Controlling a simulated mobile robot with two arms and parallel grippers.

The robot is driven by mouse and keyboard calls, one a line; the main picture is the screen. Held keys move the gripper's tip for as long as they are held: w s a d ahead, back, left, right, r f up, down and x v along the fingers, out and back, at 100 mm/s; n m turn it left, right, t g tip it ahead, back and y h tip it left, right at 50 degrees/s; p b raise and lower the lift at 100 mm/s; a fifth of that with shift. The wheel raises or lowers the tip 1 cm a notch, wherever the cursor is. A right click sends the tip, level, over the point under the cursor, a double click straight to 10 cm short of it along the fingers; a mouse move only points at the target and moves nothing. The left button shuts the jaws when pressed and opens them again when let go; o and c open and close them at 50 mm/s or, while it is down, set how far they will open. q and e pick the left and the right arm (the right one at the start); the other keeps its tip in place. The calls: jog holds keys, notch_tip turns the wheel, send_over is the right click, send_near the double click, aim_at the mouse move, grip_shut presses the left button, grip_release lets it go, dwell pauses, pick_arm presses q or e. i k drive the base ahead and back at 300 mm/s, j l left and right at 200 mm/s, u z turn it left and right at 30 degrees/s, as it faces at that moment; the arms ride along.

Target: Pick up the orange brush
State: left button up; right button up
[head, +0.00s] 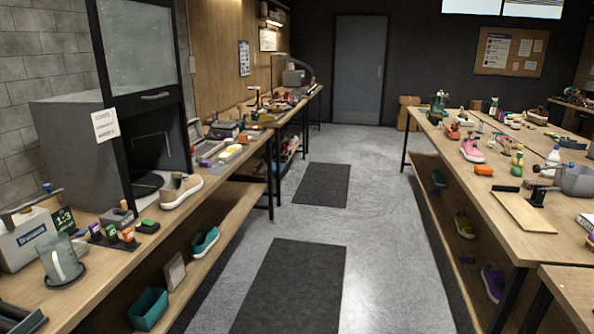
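A small orange block-like item (484,170) lies on the right workbench (470,210), left of a brown board. It may be the orange brush, but it is too small to see bristles. Another orange item (453,131), shoe-like, sits farther back on the same bench. Several small coloured items stand in a row on the left bench, one with an orange part (128,235); I cannot tell if it is a brush. Neither of my grippers is in view.
A floor aisle with dark mats (290,285) runs clear between the benches. A beige sneaker (181,190) and a grey open cabinet (75,150) stand on the left bench. A pink sneaker (472,150), a board (524,212) and a metal pot (577,180) are on the right bench.

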aim_at(243, 140)
jog(key=i, duration=2.4)
jog(key=i+u, duration=0.1)
jog(key=i, duration=0.45)
jog(key=i+l, duration=0.1)
jog(key=i, duration=0.45)
jog(key=i+l+u, duration=0.15)
jog(key=i, duration=0.95)
jog(key=i+l+u, duration=0.2)
jog(key=j, duration=0.1)
